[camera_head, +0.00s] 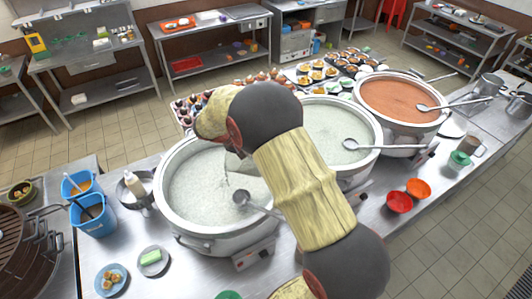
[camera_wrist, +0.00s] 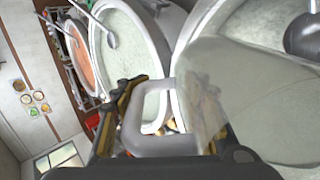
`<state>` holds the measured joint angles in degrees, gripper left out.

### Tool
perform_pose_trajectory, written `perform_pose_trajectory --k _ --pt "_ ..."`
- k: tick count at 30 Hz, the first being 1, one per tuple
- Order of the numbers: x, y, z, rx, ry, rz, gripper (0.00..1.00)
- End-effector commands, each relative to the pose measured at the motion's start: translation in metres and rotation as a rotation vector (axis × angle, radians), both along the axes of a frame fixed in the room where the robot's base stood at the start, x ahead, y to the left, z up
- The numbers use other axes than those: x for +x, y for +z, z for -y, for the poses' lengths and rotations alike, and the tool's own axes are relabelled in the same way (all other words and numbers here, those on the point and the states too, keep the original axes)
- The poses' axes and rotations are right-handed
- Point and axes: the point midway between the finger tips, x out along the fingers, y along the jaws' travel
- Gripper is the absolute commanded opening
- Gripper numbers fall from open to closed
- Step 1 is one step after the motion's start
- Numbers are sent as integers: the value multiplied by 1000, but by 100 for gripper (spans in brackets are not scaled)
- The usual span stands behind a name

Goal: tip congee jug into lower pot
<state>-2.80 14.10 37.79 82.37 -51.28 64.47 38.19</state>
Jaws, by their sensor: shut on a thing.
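A translucent jug (camera_wrist: 245,90) fills the right of the wrist view, its pale handle (camera_wrist: 133,128) between my fingers. My gripper (camera_wrist: 168,105) is shut on this handle. In the head view, the jug (camera_head: 245,182) hangs over the left pot (camera_head: 185,226), partly hidden by my arm. It looks tilted there; I cannot tell whether congee is flowing. The left pot holds white congee (camera_head: 195,185), with a ladle (camera_head: 243,198) in it. The middle pot (camera_head: 374,142) also holds pale congee. I cannot tell which pot the task calls lower.
A pot of orange-red congee (camera_head: 395,98) stands at the right. Blue containers (camera_head: 95,215), a bottle (camera_head: 134,184) and a small plate (camera_head: 111,281) lie left of the left pot. Red and orange bowls (camera_head: 399,202) sit at the front right. Trays of small dishes (camera_head: 318,72) line the back.

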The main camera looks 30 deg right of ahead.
Motion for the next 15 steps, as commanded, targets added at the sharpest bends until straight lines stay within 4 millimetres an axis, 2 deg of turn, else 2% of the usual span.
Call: perform_pose_trajectory --k 15 --pt "1 6 -7 -133 0 -6 0"
